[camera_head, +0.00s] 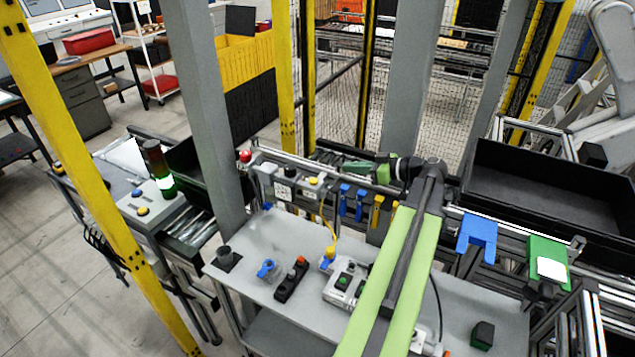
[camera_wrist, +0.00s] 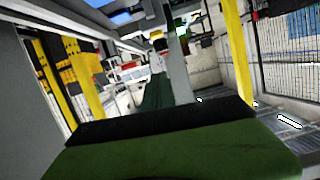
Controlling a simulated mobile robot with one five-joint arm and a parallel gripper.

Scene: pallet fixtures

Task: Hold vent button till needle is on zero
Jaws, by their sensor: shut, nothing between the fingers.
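My gripper (camera_head: 348,166) is shut and empty in the head view, pointing left above the rail behind the grey table. A small panel on that rail carries a gauge with a white face (camera_head: 283,190) and a yellow button (camera_head: 313,181), which may be the vent button. My gripper is to the right of the button, apart from it in the picture. The needle is too small to read. In the wrist view the dark green gripper (camera_wrist: 165,140) fills the lower part; neither gauge nor button can be made out there.
The grey table (camera_head: 290,238) bears a blue valve (camera_head: 267,269), a black control box (camera_head: 291,279) and a white button box (camera_head: 346,284). A red knob (camera_head: 245,156) sits left of the gauge. A grey post (camera_head: 205,100) stands at the left; a black bin (camera_head: 550,190) is at the right.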

